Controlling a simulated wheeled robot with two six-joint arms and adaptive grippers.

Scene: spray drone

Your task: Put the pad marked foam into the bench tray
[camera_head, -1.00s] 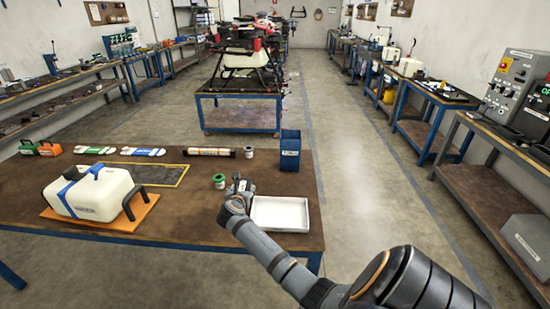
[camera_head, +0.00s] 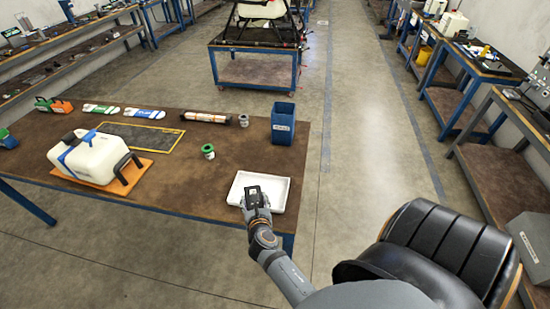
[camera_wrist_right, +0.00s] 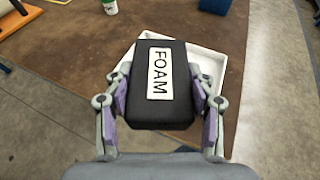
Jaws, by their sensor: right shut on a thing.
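The black pad marked FOAM (camera_wrist_right: 158,85) is held between the two fingers of my right gripper (camera_wrist_right: 160,100) in the right wrist view. In the head view my right gripper (camera_head: 256,200) and the small dark pad (camera_head: 254,192) are over the near left part of the white bench tray (camera_head: 276,188). The tray also shows behind the pad in the right wrist view (camera_wrist_right: 213,62). The pad hides part of the tray floor, and I cannot tell how high above it the pad is. My left gripper is not in view.
A white tank (camera_head: 92,157) sits on an orange board further left. The brown bench (camera_head: 190,185) is clear between the tank and the tray.

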